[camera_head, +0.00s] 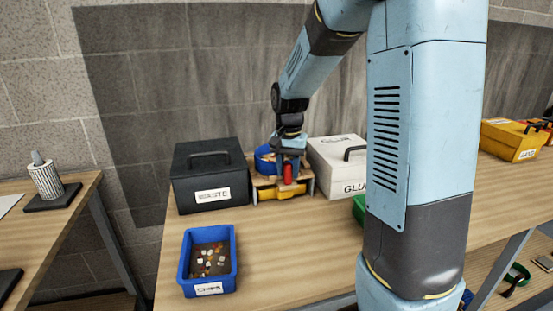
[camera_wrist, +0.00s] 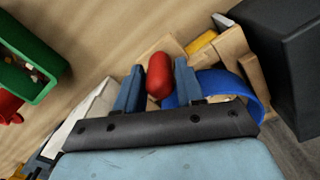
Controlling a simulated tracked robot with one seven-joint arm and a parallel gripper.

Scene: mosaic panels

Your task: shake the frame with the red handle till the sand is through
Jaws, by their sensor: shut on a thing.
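The red handle (camera_wrist: 159,75) is between the two fingers of my gripper (camera_wrist: 160,82) in the wrist view. The gripper is shut on it. In the head view the red handle (camera_head: 287,172) shows just below my gripper (camera_head: 288,160). The handle belongs to a round blue frame (camera_head: 265,155), whose blue rim (camera_wrist: 225,84) curves beside the fingers in the wrist view. The frame is at a wooden stand (camera_head: 306,186) with a yellow part (camera_head: 280,191) low at its front. My gripper hides much of the frame. No sand can be made out.
A black lidded box (camera_head: 208,165) stands left of the stand, a white box marked GLUE (camera_head: 335,155) right of it. A blue bin (camera_head: 185,265) with small pieces stands in front. A green bin (camera_wrist: 45,80) is partly visible. Bare tabletop lies in front of the stand.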

